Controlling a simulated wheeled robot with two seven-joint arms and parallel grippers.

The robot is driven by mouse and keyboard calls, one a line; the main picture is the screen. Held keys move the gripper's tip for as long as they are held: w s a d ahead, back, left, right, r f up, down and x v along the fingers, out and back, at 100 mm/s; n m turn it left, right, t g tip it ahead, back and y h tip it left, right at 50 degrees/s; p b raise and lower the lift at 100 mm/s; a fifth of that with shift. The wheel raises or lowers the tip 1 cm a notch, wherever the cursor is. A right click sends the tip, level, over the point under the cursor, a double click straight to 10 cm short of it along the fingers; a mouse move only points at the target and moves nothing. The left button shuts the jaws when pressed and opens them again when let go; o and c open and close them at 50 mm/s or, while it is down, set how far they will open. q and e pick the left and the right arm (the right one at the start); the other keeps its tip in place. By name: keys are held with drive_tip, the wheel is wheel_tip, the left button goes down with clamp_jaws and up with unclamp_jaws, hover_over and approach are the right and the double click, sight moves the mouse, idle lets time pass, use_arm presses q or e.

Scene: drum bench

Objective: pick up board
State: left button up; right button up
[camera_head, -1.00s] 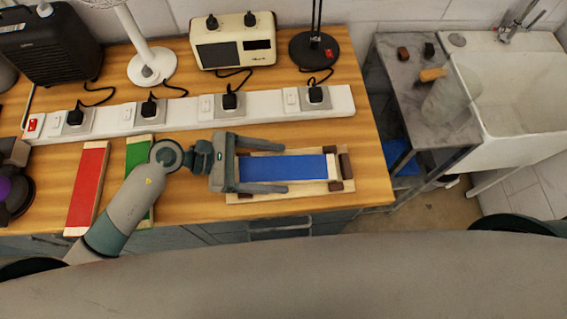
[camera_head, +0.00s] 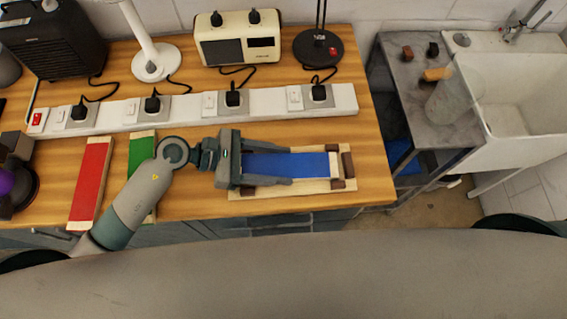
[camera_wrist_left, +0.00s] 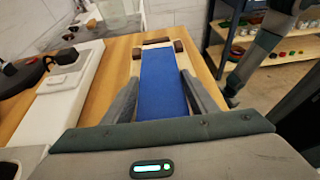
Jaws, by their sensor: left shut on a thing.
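The blue board (camera_head: 312,164), with a pale end, lies flat between brown blocks on a pale wooden base (camera_head: 265,193) near the bench's front edge. My left gripper (camera_head: 288,166) reaches over its left end, with one finger along each long side, and is shut on it. The left wrist view shows the blue board (camera_wrist_left: 163,84) running away between the two fingers (camera_wrist_left: 163,98). The near end of the board is hidden by the gripper. I cannot tell any gap between board and base. My right gripper is not seen.
A red board (camera_head: 91,185) and a green board (camera_head: 141,153) lie to the left, the green one partly behind my arm. A white power strip (camera_head: 180,110) with plugs runs behind. A radio (camera_head: 238,40) and a lamp base (camera_head: 318,48) stand at the back.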

use_arm(q)
drive_tip(key=shift+r, duration=0.1)
drive_tip(key=shift+r+b, duration=0.35)
drive_tip(key=shift+r, duration=0.1)
drive_tip(key=r, duration=0.1)
drive_tip(key=r+b, duration=0.1)
drive_tip(key=r, duration=0.1)
drive_tip(key=shift+s+d+r, duration=0.1)
drive_tip(key=shift+s+d, duration=0.05)
drive_tip(key=shift+s, duration=0.2)
drive_tip(key=s+d+r, duration=0.3)
drive_tip(key=s+r, duration=0.3)
drive_tip(key=s, duration=0.4)
drive_tip(key=shift+s+r, duration=0.25)
drive_tip(key=shift+r, duration=0.15)
hover_over(279, 169)
drive_tip(key=d, duration=0.1)
drive_tip(key=shift+h, duration=0.4)
drive_tip(key=f, duration=0.5)
drive_tip(key=shift+w, duration=0.3)
